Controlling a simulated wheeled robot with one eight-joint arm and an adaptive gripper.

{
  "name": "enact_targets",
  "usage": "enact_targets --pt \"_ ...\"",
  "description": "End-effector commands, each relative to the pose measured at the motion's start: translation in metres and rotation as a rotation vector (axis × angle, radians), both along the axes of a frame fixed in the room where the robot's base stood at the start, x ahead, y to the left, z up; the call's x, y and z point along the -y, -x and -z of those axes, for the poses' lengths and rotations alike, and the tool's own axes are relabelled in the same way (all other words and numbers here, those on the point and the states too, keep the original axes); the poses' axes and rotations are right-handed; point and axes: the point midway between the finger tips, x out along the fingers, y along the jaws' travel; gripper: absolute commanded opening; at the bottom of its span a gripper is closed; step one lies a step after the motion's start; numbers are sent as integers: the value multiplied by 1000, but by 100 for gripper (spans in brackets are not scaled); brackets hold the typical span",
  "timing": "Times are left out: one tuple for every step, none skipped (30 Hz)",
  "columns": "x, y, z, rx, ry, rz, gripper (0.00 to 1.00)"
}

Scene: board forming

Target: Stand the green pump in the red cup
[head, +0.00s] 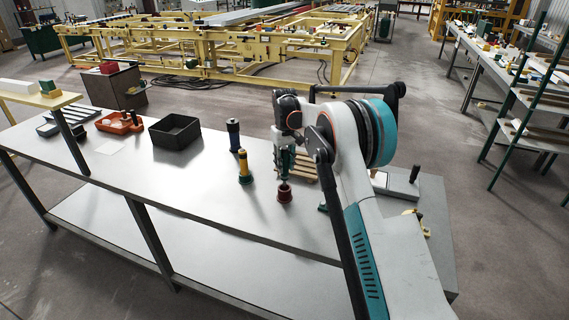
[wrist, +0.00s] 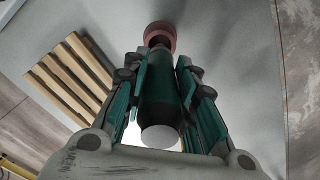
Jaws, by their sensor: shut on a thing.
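The green pump (wrist: 159,100) is dark green with a pale round end toward the wrist camera. My gripper (wrist: 157,72) is shut on it, with one finger on each side. In the head view my gripper (head: 285,160) holds the pump roughly upright, with its lower end over the red cup (head: 285,196). The red cup stands on the table; in the wrist view the cup (wrist: 160,30) shows beyond the pump's narrow far end, which overlaps its opening. I cannot tell whether the tip is inside the cup or just above it.
A yellow-and-green pump-like piece (head: 244,168) and a dark blue cylinder (head: 233,135) stand left of the cup. A slatted wooden rack (wrist: 65,78) lies close by. A black bin (head: 176,132) and an orange tray (head: 119,123) are farther left. The table's front edge is near the cup.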

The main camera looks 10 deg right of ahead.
Motion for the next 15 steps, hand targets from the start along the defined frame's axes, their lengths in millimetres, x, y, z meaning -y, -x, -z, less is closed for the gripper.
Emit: enact_targets --pt "0 0 1 0 0 0 0" --pt "0 0 2 0 0 0 0" --pt "0 0 3 0 0 0 0" --pt "0 0 4 0 0 0 0" --pt "0 0 4 0 0 0 0" --pt "0 0 5 0 0 0 0" --pt "0 0 6 0 0 0 0" --pt "0 0 7 0 0 0 0" --pt "0 0 7 0 0 0 0" --pt "0 0 8 0 0 0 0" --pt "0 0 9 0 0 0 0" --pt "0 0 10 0 0 0 0" --pt "0 0 10 0 0 0 0" --pt "0 0 11 0 0 0 0" --pt "0 0 12 0 0 0 0"
